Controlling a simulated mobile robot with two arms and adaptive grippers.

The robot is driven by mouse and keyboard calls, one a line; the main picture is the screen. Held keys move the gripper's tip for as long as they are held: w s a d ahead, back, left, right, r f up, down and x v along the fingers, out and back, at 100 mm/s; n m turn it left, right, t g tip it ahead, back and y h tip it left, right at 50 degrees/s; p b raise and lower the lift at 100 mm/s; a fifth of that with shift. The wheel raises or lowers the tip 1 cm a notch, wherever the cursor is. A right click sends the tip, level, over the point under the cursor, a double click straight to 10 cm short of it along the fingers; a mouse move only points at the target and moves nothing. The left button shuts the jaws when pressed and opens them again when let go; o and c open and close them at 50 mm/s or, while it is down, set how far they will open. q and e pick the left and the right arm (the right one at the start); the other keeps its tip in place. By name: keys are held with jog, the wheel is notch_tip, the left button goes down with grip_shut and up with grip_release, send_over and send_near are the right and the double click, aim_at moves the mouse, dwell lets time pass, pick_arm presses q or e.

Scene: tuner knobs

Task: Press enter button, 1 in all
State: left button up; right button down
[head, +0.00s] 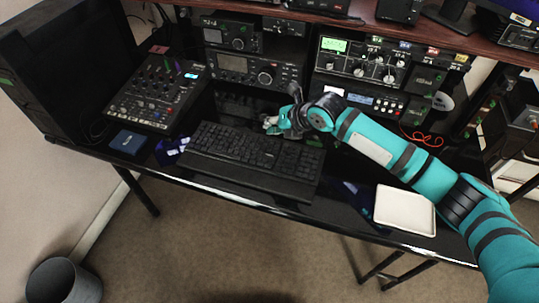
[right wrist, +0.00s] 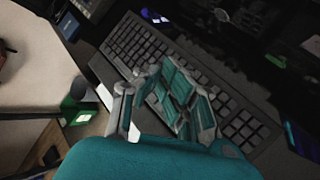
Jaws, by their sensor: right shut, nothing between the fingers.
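A black keyboard (head: 245,150) lies on the glossy dark desk, its wrist rest towards the front edge. Its keys are too small to read, so I cannot pick out the enter button. My right gripper (head: 272,125) is shut and empty over the keyboard's back edge, right of its middle, and hides some keys there. In the right wrist view the gripper (right wrist: 158,75) is in front of the keyboard (right wrist: 215,85) and covers part of its keys. I cannot tell whether the fingertips touch a key. My left gripper is not in view.
A mixer (head: 158,92) stands left of the keyboard, with a small blue box (head: 128,142) in front. Radios, among them one with a green display (head: 360,62), stand behind. A white tray (head: 405,210) lies at the right front. The desk between keyboard and tray is mostly clear.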

aim_at(271, 154)
notch_tip(271, 154, down, 8)
jog(key=b, duration=0.6)
jog(key=shift+f, duration=0.2)
dwell(1.0)
jog(key=shift+f, duration=0.4)
jog(key=shift+f+b, duration=0.35)
jog(key=shift+b, duration=0.2)
dwell(0.5)
jog(key=shift+r+p, duration=0.6)
jog(key=shift+r, duration=0.2)
jog(key=shift+r+p, duration=1.95)
jog(key=shift+r, duration=0.6)
